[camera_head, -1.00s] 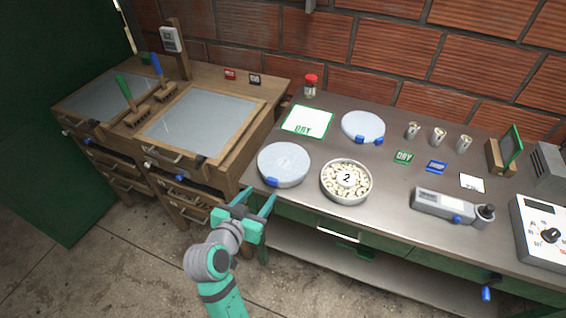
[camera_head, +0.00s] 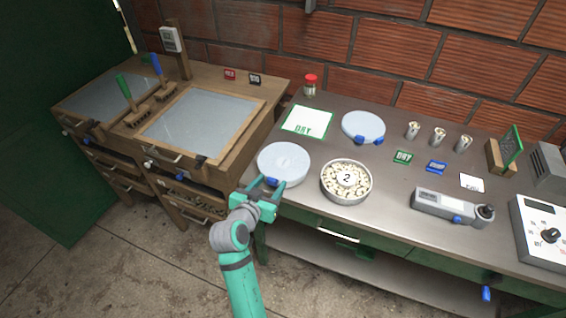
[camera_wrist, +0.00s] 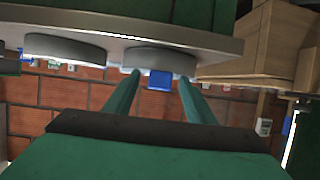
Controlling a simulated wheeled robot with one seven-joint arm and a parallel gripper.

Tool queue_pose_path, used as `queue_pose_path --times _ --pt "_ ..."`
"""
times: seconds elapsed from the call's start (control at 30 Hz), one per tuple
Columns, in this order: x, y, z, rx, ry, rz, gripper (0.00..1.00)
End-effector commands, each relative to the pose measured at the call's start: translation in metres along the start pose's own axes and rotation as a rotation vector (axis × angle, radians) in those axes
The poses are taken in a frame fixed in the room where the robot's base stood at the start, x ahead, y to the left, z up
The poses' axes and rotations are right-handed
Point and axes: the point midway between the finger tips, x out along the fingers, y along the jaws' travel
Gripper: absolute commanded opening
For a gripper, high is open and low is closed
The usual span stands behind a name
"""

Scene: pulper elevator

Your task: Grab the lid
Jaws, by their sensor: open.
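A round pale grey lid (camera_head: 284,160) with a blue tab (camera_head: 271,182) lies at the left front edge of the metal bench. The wrist view, which is upside down, shows the lid's edge (camera_wrist: 165,58) and the blue tab (camera_wrist: 160,81) between my fingers (camera_wrist: 158,82). I cannot tell whether the fingers touch the tab.
A round tin (camera_head: 346,196) of pale beans with a "2" marker stands close right of the lid. A "DRY" card (camera_head: 307,121) lies behind it, near a red-capped jar (camera_head: 310,86). Wooden trays (camera_head: 203,125) stand left. A grey device (camera_head: 447,206) lies to the right.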

Motion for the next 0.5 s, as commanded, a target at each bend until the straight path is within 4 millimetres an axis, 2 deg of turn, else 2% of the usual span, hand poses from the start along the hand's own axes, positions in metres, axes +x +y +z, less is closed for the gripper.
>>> queue_pose_path --times 0.07,0.27,0.5 --pt "-0.0002 0.0 0.0 0.0 0.0 0.0 0.5" --pt "-0.0003 0.0 0.0002 0.0 0.0 0.0 0.02" --pt "-0.0006 -0.0001 -0.0007 0.0 0.002 -0.001 0.0"
